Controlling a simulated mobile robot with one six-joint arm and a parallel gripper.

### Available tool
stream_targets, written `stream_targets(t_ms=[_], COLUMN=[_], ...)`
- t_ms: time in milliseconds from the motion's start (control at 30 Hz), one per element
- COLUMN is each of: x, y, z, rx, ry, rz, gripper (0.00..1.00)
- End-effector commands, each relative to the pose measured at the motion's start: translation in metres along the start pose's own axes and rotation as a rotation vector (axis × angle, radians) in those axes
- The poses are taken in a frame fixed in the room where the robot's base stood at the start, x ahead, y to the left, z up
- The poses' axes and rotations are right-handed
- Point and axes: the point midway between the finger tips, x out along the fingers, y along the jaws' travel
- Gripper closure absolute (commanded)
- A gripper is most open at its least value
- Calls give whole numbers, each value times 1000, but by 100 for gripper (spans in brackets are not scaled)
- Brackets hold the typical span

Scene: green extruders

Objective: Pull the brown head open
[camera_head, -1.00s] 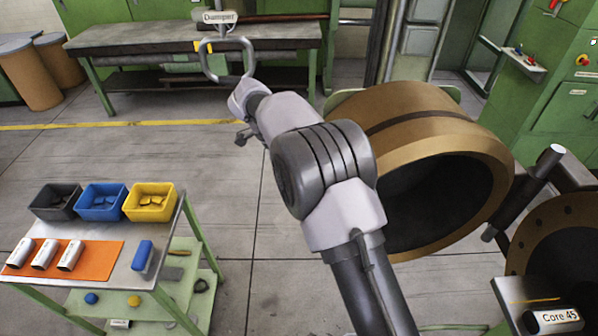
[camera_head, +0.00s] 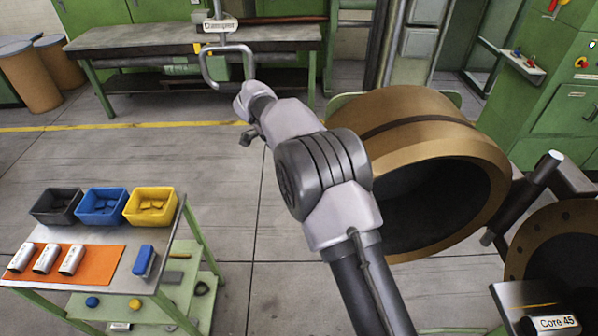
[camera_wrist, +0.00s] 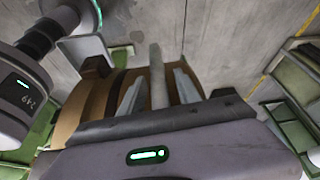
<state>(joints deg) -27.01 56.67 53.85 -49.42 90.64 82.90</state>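The brown head (camera_head: 405,112) is a large thick ring with a dark hollow inside, right of centre in the head view. It also shows behind my fingers in the wrist view (camera_wrist: 72,118). My gripper (camera_wrist: 160,75) has its two pale fingers apart, one on each side of a grey bar (camera_wrist: 156,57). Narrow gaps seem to show beside the bar; contact is not visible. In the head view a grey loop-shaped handle (camera_head: 228,84) shows at the far end of my arm. My fingers cannot be made out clearly there.
A cart (camera_head: 120,262) with black, blue and yellow bins stands at the left. A workbench (camera_head: 120,42) is at the back. A second brown ring (camera_head: 530,238) and a "Core 45" label (camera_head: 556,322) are lower right. Floor between cart and head is clear.

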Motion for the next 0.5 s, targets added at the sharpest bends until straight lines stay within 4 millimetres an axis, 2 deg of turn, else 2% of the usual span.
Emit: stream_targets(t_ms=[67, 167, 400, 500], x=[-2, -16, -86, -107], y=[0, -1, -1, -1], z=[0, 0, -1, -2], rx=[0, -1, 1, 1], ry=[0, 0, 0, 1], rz=[-1, -3, -3, -2], gripper=[60, 60, 60, 60])
